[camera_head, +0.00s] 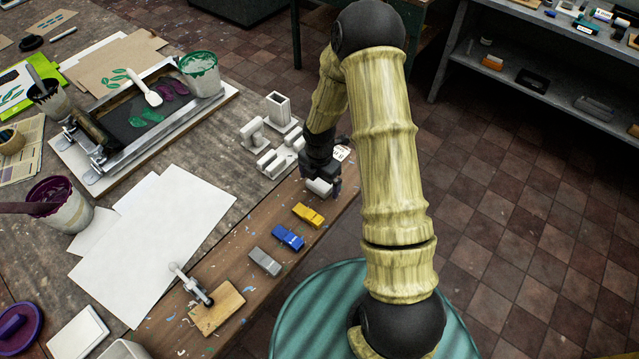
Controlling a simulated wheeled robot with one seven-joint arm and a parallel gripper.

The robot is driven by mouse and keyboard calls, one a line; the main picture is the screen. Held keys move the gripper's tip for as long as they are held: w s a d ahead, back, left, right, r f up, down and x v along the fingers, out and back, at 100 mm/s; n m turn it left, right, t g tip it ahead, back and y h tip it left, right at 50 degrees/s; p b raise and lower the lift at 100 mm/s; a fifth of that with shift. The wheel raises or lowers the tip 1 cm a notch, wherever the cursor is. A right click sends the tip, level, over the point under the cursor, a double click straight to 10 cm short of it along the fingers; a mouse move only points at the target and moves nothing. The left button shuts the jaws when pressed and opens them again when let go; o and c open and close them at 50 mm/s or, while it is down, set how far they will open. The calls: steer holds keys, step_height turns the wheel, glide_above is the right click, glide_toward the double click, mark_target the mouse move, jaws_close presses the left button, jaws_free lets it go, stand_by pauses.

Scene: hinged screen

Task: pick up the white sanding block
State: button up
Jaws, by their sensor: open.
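The white sanding block (317,187) lies on the brown wooden board along the table's right side, at the far end of a row of blocks. My gripper (322,186) is open and low over this block, pointing down. A dark finger shows just right of the block, and the gripper body covers its far side. I cannot tell whether the fingers touch it. The yellow block (308,215), blue block (288,237) and grey block (265,262) lie nearer in the same row, apart from the gripper.
Pale fixtures (271,158) stand just left of my gripper. White paper sheets (160,240) and a hinged screen frame (137,125) lie further left. A small wooden plate (217,307) lies in front. A green round top (310,310) stands by the table's near right edge.

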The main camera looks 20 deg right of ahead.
steer(key=shift+f, duration=0.55)
steer(key=shift+c, duration=0.2)
steer(key=c, duration=1.1)
